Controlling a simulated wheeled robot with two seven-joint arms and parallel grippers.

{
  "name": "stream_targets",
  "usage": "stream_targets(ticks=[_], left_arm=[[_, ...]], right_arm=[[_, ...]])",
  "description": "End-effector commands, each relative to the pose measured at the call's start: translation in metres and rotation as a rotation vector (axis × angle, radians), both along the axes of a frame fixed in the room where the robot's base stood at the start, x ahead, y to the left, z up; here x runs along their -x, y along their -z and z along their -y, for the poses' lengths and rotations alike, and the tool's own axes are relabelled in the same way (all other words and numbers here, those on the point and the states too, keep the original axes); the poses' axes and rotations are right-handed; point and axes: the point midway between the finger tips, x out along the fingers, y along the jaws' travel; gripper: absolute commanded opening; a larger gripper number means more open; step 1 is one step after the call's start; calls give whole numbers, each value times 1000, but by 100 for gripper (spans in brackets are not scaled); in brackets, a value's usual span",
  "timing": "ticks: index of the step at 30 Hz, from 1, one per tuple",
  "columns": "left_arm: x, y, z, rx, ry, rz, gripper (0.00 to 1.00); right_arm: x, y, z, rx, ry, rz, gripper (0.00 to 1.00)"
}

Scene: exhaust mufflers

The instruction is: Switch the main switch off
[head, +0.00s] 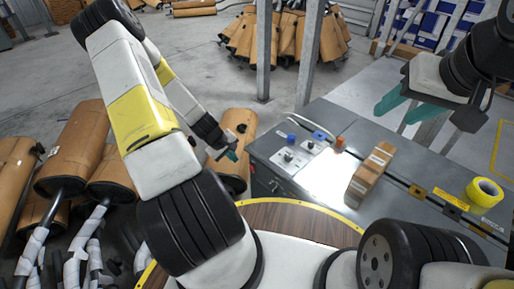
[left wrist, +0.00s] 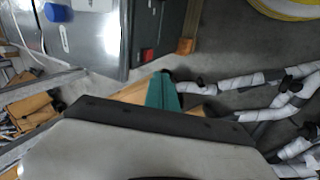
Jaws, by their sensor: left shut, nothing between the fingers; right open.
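A small red switch (left wrist: 148,55) on the side face of the grey workbench shows in the left wrist view; I take it for the main switch. Its knob position is too small to tell. In the head view a dark fitting (head: 274,185) sits on the bench's left side, seen edge-on. My left gripper (head: 231,155) is shut and empty, just left of the bench. Its teal fingertips (left wrist: 163,90) are below the red switch in the left wrist view, apart from it. My right gripper (head: 400,108) is open and empty above the bench's far side.
Mufflers (head: 75,150) crowd the floor at left, and one muffler (head: 240,123) stands behind my left gripper. A metal post (head: 264,50) rises beyond the bench.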

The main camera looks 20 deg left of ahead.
Motion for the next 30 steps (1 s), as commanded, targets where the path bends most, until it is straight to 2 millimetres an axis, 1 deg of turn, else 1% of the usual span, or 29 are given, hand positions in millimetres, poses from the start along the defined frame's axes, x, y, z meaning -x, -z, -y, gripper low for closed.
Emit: stream_targets(ticks=[1,3,6,18,22,26,30], left_arm=[[3,12,-1,15,-27,-8,0],[5,22,-2,26,-53,-12,0],[7,31,-2,34,-76,-16,0],[8,34,-3,36,-83,-17,0],[5,41,0,37,-83,-18,0],[-1,60,4,38,-84,-20,0],[-13,87,11,38,-84,-19,0]], right_arm=[[0,0,0,0,0,0,48],[0,0,0,0,0,0,48],[0,0,0,0,0,0,48],[0,0,0,0,0,0,48],[0,0,0,0,0,0,48],[0,0,0,0,0,0,48],[0,0,0,0,0,0,48]])
